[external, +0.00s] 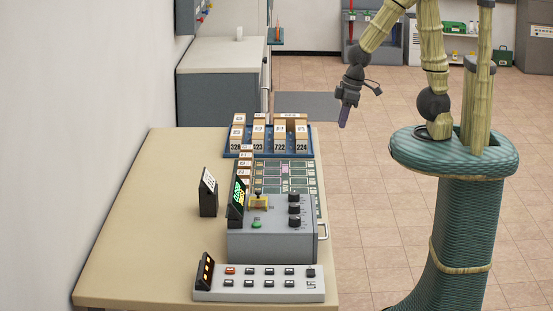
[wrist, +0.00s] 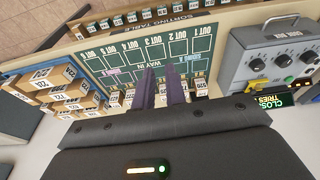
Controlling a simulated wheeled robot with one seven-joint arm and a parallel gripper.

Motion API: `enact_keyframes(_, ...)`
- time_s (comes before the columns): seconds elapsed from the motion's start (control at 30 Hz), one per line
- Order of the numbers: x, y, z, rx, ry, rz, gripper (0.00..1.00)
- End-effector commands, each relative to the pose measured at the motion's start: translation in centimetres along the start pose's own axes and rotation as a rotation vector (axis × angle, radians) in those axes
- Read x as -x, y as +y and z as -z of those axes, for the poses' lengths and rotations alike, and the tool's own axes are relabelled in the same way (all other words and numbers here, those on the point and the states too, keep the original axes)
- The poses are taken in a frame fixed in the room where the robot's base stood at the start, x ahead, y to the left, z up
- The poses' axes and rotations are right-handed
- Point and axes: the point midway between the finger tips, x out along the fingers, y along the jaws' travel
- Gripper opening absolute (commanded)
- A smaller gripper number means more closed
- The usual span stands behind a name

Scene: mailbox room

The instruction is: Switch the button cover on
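A grey control box (external: 270,240) stands on the table, with a small yellow part (external: 258,202), which looks like the button cover, on its top. A green button (external: 256,224) sits on the box in front of it. I cannot tell the cover's position. My gripper (external: 344,122) hangs in the air to the right of the table, away from the box. In the wrist view its two purple fingers (wrist: 162,88) are apart with nothing between them.
Black knobs (external: 294,209) and a lit display (external: 237,199) are on the box. Behind it are a sorting board (wrist: 180,50) and a blue tray (external: 268,153) of parcels. A button panel (external: 258,283) lies in front. A black sign (external: 208,193) stands at left.

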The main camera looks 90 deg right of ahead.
Motion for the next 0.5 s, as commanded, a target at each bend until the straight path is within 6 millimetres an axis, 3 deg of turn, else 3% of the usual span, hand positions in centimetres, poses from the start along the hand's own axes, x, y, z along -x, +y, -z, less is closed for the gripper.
enact_keyframes(0.27,-2.3,-3.0,4.6,0.273,-0.032,0.044,0.0)
enact_keyframes(0.5,-5.2,-7.5,8.9,0.564,-0.037,0.146,0.0)
